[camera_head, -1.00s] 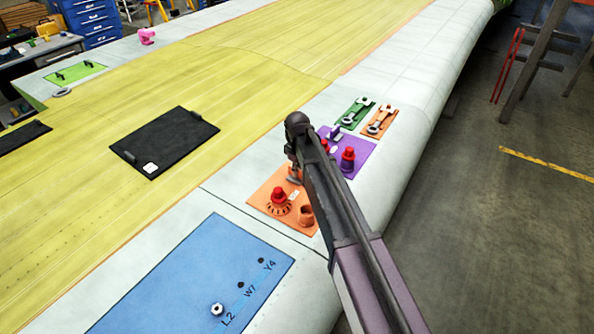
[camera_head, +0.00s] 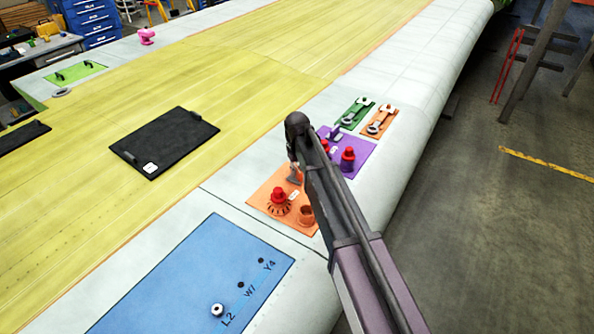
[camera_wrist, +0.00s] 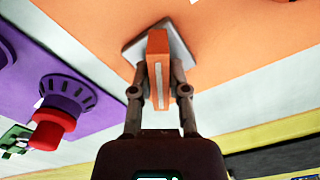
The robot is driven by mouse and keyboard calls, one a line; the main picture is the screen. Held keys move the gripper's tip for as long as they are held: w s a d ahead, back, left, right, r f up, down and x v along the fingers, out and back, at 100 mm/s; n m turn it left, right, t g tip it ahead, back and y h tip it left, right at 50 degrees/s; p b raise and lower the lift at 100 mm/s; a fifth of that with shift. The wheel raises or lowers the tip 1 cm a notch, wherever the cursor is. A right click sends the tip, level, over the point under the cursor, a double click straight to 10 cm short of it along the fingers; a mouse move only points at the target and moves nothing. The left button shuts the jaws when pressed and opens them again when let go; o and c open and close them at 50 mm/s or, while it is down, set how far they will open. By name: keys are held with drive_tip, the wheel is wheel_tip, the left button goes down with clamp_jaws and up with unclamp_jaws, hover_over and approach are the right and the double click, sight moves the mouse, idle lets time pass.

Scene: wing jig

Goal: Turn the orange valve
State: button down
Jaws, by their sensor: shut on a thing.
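The orange valve (camera_wrist: 157,42) is a flat orange handle with a pale stripe on its end face. It stands on a square grey base plate (camera_wrist: 178,38) fixed to an orange panel. My gripper (camera_wrist: 160,78) has one finger on each side of the handle and is shut on it. In the head view, the orange panel (camera_head: 264,197) lies on the wing's pale edge strip. My gripper (camera_head: 294,178) is low at the panel's far end there, mostly hidden by my arm. The valve handle is hidden or too small to make out in that view.
A red-topped orange knob (camera_head: 279,196) and an orange cup-like part (camera_head: 306,213) share the panel. A purple panel (camera_head: 361,158) with red-topped knobs lies just beyond. It also shows at left in the wrist view (camera_wrist: 88,64). A blue panel (camera_head: 190,285) lies nearer.

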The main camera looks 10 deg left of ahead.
drive_tip(key=m, duration=0.5)
drive_tip(key=shift+m, duration=0.3)
drive_tip(key=m, duration=0.6)
idle(0.4)
drive_tip(key=c, duration=0.6)
unclamp_jaws()
drive_tip(key=shift+n, duration=0.3)
